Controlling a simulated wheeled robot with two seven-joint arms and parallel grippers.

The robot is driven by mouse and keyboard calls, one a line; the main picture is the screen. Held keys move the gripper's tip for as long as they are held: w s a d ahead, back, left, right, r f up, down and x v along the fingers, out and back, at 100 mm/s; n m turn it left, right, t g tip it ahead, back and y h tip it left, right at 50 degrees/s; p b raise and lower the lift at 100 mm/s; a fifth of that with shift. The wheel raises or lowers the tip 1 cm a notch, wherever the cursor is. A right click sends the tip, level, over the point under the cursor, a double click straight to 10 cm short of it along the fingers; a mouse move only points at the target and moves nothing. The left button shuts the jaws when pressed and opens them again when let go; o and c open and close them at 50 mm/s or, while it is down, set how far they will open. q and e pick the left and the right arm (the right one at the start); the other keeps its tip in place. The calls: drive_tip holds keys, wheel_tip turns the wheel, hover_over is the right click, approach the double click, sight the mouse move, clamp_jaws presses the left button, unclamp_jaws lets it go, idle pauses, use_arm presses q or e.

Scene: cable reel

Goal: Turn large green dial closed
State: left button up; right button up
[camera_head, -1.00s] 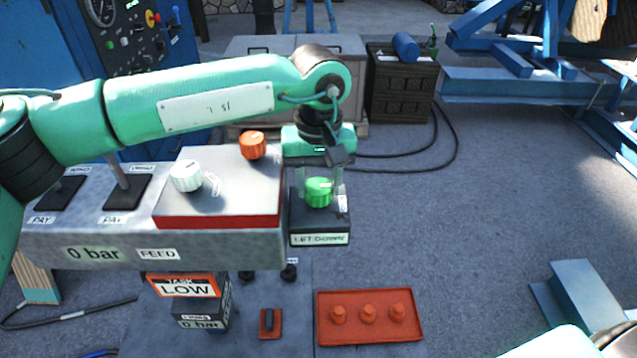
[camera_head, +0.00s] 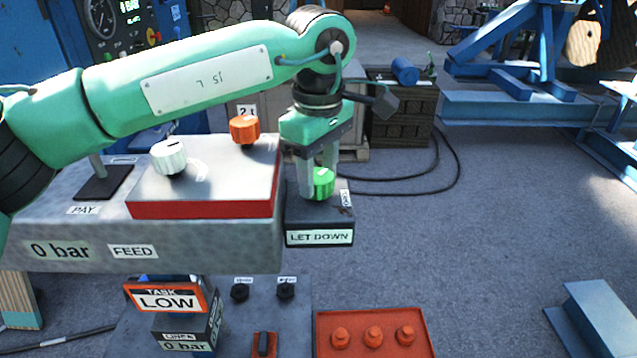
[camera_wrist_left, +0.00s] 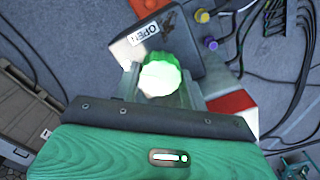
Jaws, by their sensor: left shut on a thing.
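The large green dial (camera_head: 322,184) sits on top of a dark box (camera_head: 319,224) labelled "LET DOWN" at the right end of the grey console. My left gripper (camera_head: 318,180) points down from above, with its fingers on both sides of the dial, shut on it. In the left wrist view the dial (camera_wrist_left: 160,76) shows bright green and white between the fingers, and an "OPEN" label (camera_wrist_left: 142,34) lies beside it on the box. The fingers partly hide the dial's sides. My right gripper is not in view.
A white dial (camera_head: 169,157) and an orange dial (camera_head: 244,129) stand on the red-edged panel (camera_head: 203,209) to the left. A red tray (camera_head: 330,348) with orange knobs lies in front. Open floor is to the right.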

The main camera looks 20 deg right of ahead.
use_arm(q)
drive_tip(key=n+b, duration=0.2)
drive_tip(key=n, duration=0.1)
drive_tip(key=shift+n, duration=0.3)
drive_tip(key=n+b, duration=0.1)
drive_tip(key=n, duration=0.2)
drive_tip(key=shift+n, duration=0.4)
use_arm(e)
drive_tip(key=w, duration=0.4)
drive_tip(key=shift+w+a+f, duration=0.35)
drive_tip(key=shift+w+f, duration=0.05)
use_arm(q)
drive_tip(key=shift+r+b, duration=0.1)
drive_tip(key=shift+b, duration=0.2)
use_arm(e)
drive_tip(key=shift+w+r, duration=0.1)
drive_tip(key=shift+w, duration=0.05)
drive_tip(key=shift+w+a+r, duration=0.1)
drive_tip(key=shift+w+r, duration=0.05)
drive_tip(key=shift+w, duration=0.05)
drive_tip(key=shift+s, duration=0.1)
use_arm(q)
drive_tip(key=o, duration=1)
